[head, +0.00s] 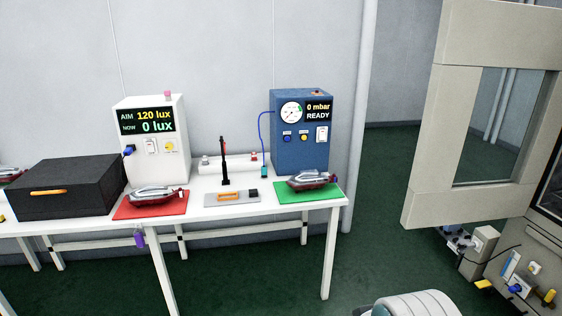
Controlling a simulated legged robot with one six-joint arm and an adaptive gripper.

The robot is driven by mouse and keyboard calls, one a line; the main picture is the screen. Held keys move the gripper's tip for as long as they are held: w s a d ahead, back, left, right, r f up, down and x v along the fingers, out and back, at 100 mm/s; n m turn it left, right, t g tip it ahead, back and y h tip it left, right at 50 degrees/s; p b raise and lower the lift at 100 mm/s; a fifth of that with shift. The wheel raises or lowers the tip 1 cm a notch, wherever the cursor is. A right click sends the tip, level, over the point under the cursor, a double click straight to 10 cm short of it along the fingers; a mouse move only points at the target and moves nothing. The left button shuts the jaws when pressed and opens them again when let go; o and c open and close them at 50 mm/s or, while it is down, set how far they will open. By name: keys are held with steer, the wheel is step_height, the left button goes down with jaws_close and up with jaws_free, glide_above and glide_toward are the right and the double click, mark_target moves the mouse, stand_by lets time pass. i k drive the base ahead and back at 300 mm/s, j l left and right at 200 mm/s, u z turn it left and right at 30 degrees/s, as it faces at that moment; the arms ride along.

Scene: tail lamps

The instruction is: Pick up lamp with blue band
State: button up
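A tail lamp (156,194) with a silvery top and dark red lower part lies on a red mat (135,212) on the white table. A similar lamp (310,181) lies on a green mat (300,197) near the table's right end. Part of a third lamp (10,173) shows at the far left edge. I cannot make out a blue band on any of them at this size.
Between the mats, a grey plate (232,199) stands before a black upright post (224,160). Behind are a white lux box (150,140) and a blue pressure box (300,130). A black box (68,187) stands left. An open beige door (425,160) is right; green floor lies between.

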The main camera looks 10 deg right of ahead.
mark_target(311, 179)
steer(key=i+z, duration=0.3)
steer(key=i, duration=0.4)
steer(key=i+z, duration=0.3)
steer(key=i, duration=0.45)
steer(key=i+u, duration=0.2)
steer(key=i, duration=1.2)
